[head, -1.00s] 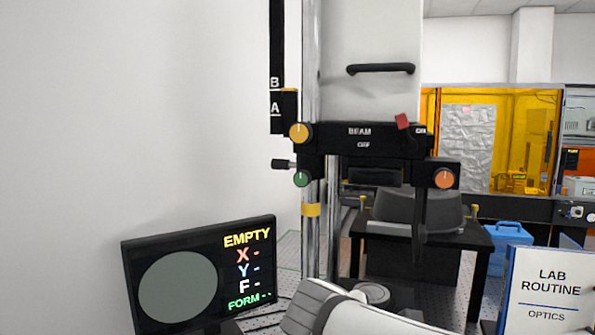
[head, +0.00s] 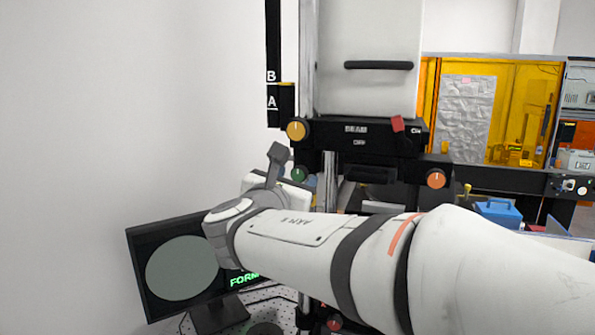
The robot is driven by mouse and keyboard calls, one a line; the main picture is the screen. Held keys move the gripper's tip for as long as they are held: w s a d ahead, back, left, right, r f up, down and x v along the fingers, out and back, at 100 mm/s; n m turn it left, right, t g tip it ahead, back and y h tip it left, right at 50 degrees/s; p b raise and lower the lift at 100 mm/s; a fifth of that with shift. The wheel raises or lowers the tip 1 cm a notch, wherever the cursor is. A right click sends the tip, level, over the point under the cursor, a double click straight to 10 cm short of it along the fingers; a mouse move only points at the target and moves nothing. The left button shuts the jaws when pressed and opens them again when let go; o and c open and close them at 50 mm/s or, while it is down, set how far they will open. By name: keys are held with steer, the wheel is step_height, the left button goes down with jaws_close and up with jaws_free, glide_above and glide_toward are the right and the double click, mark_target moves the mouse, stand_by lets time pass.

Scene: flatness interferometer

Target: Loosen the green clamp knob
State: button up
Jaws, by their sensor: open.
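The green clamp knob (head: 299,175) sits on the left side of the black interferometer carriage (head: 352,147), below a yellow knob (head: 296,130). Only part of the green knob shows in the head view. My gripper (head: 284,176) is at the end of my white arm, just in front of and to the left of the green knob. A grey part of it stands up beside the knob. Its jaws are open, but the wrist hides most of them, and I cannot tell whether they touch the knob.
A monitor (head: 182,266) stands at lower left, partly covered by my arm. A blue box (head: 497,213) is at right. The wall at left is clear.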

steer(key=shift+x, duration=0.85)
steer(key=shift+c, duration=0.4)
steer(key=c, duration=0.9)
